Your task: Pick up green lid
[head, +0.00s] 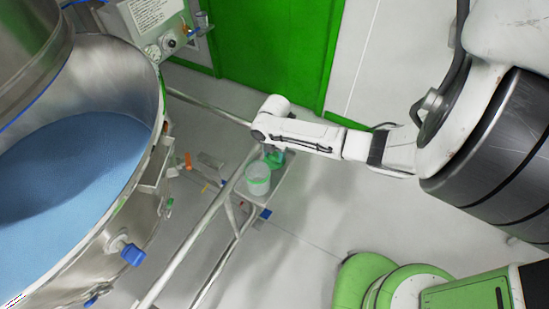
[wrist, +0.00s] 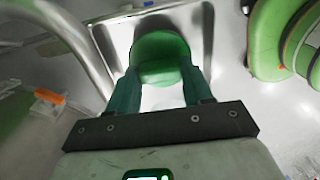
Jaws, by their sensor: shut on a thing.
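The green lid (wrist: 162,55) is round and shows between the two teal fingers of my gripper (wrist: 161,74) in the wrist view. My gripper is shut on the lid, which sits over a metal tray (wrist: 122,42). In the head view my gripper (head: 273,157) is over the small tray shelf (head: 270,208) on the rail frame, just behind a pale container with green on it (head: 257,179). The lid cannot be told apart from the fingers there. Whether the lid touches the tray is unclear.
A large steel vessel (head: 128,215) with blue powder fills the left of the head view. Metal rails (head: 205,228) run beside the shelf. A green door (head: 278,50) is behind. Rounded green equipment (head: 362,280) stands at the lower right. Open floor (head: 335,215) lies between.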

